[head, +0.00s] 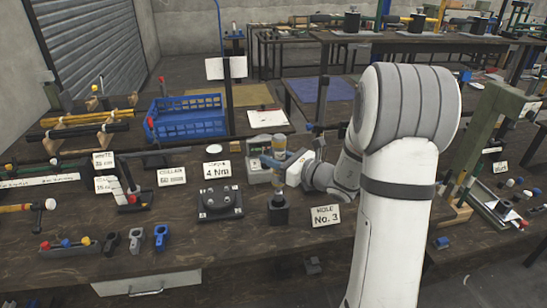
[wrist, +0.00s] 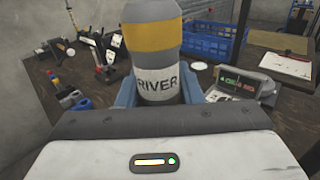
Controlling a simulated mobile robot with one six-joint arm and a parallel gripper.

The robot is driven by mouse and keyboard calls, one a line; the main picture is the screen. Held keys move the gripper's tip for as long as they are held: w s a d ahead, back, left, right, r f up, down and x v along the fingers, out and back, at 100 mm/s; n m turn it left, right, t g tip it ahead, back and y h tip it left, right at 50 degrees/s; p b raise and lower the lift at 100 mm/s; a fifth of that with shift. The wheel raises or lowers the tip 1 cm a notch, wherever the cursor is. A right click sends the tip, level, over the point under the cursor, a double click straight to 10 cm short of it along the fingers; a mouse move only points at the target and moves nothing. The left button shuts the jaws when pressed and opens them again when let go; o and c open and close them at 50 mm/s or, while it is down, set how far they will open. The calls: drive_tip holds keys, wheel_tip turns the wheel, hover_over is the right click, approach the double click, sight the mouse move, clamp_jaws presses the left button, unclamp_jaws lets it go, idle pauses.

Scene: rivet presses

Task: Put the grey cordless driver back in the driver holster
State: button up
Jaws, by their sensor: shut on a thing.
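The grey cordless driver (head: 279,144), with a yellow band, stands roughly upright between the blue fingers of my gripper (head: 279,164). In the wrist view the driver (wrist: 153,38) shows its yellow band and a white label reading "RIVER". My gripper (wrist: 160,93) is shut on its body there. A small dark block (head: 278,214), which looks like the driver holster, stands on the bench directly below the driver. I cannot tell whether the driver's lower end is in it, touching it or just above it.
A black fixture plate (head: 219,199) stands left of the dark block, and a "HOLE No. 3" card (head: 325,216) stands right. A grey box with a display (wrist: 240,88) is close by. A blue crate (head: 187,118) is behind left. A green press (head: 487,130) is at right.

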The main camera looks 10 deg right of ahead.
sight(274, 179)
drive_tip(key=shift+f+b, duration=3.4)
drive_tip(key=shift+f, duration=0.55)
drive_tip(key=o, duration=1.3)
drive_tip(key=shift+c, duration=0.2)
drive_tip(key=shift+f, duration=0.1)
drive_tip(key=v, duration=0.8)
drive_tip(key=shift+a, duration=0.1)
